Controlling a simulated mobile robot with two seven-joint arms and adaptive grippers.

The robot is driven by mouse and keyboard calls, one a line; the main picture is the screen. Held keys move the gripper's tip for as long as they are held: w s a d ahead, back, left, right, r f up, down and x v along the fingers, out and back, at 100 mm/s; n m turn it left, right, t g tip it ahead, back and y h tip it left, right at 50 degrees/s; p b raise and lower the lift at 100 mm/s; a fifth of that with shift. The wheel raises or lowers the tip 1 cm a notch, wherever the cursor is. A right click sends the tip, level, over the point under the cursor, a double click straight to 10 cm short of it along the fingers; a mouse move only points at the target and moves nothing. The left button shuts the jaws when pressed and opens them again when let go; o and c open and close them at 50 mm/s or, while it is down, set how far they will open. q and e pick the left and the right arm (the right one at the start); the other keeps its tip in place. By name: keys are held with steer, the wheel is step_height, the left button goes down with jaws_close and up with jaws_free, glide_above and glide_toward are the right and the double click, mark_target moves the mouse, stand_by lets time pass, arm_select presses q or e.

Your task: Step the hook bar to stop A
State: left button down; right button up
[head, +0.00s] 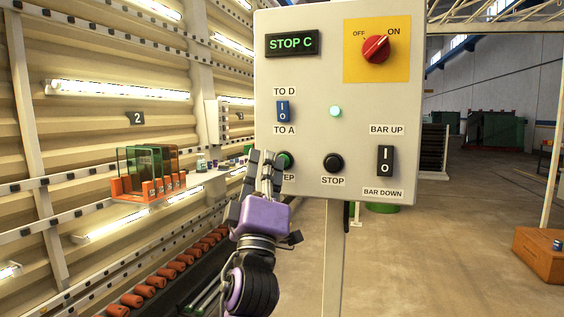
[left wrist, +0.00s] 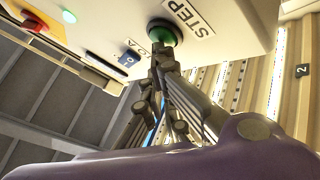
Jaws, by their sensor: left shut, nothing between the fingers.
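The grey control panel (head: 350,100) faces me. Its display (head: 292,43) reads STOP C. The green STEP button (head: 286,160) is low on its left side, its label partly hidden by my left gripper. My left gripper (head: 264,158) is shut and empty, fingertips right at the button. In the left wrist view the tips (left wrist: 163,58) meet the lower edge of the green button (left wrist: 165,33); I cannot tell whether they press it. The blue TO D / TO A rocker (head: 283,110) is above; its position is unclear. I cannot clearly make out the hook bar. My right gripper is out of view.
The red knob (head: 375,48) points towards ON. A small lamp (head: 336,112) glows pale green. The black STOP button (head: 333,162) and BAR UP / BAR DOWN rocker (head: 385,161) are to the right. Glass panes (head: 140,165) stand in an orange rack (head: 127,190) at left.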

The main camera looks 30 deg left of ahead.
arm_select(q)
steer(key=shift+s+d, duration=0.25)
steer(key=shift+s, duration=0.5)
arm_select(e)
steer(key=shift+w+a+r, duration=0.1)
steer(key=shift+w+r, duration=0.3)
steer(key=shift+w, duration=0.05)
